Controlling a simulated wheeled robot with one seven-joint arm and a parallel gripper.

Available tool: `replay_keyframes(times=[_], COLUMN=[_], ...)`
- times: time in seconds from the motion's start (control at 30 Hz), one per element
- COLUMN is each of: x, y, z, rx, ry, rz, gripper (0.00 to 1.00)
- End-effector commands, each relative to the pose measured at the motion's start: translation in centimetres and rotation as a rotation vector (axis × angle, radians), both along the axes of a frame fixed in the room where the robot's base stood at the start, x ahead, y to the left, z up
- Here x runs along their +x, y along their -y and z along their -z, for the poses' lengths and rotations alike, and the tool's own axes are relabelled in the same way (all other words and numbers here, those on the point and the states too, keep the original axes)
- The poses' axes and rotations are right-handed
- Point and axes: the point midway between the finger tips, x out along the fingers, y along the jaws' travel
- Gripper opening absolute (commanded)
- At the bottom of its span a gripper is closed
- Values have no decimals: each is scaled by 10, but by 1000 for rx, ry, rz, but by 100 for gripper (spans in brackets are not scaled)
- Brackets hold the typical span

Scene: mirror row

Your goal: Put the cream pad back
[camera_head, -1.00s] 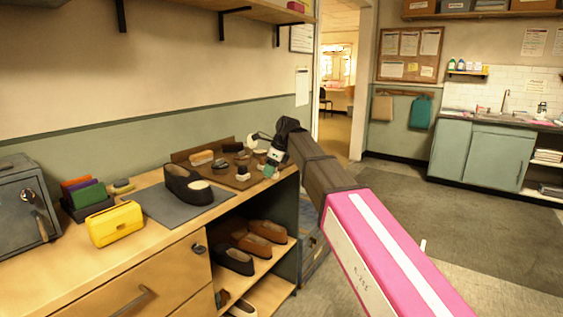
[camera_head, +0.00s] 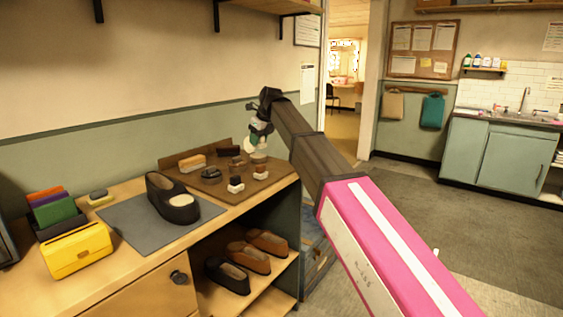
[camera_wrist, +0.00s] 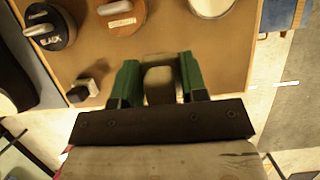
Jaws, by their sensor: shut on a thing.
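My gripper (camera_head: 257,140) is above the back right part of the brown board (camera_head: 262,183) on the workbench. In the wrist view its two green fingers (camera_wrist: 160,80) are shut on the cream pad (camera_wrist: 159,85), which is partly hidden by the gripper's dark body. In the head view a small pale patch of the pad (camera_head: 249,146) shows beside the fingers. The pad appears raised over the board; whether it touches anything below I cannot tell.
The board holds several items, including a black-labelled round tin (camera_wrist: 50,27), a brown one (camera_wrist: 122,14) and a small black-and-white block (camera_wrist: 82,92). A dark shoe (camera_head: 172,198) stands on a grey mat (camera_head: 130,222). A yellow box (camera_head: 77,250) is at the left.

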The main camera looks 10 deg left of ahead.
Motion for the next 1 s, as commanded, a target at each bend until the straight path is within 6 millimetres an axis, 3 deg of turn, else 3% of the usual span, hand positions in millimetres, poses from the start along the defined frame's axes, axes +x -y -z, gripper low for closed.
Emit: replay_keyframes(times=[0.4, 0.67, 1.0], x=[45, 52, 52], y=[64, 75, 74], z=[47, 58, 95], rx=[0, 1, 1], ry=[0, 0, 0], rz=[0, -1, -2], gripper=[20, 20, 20])
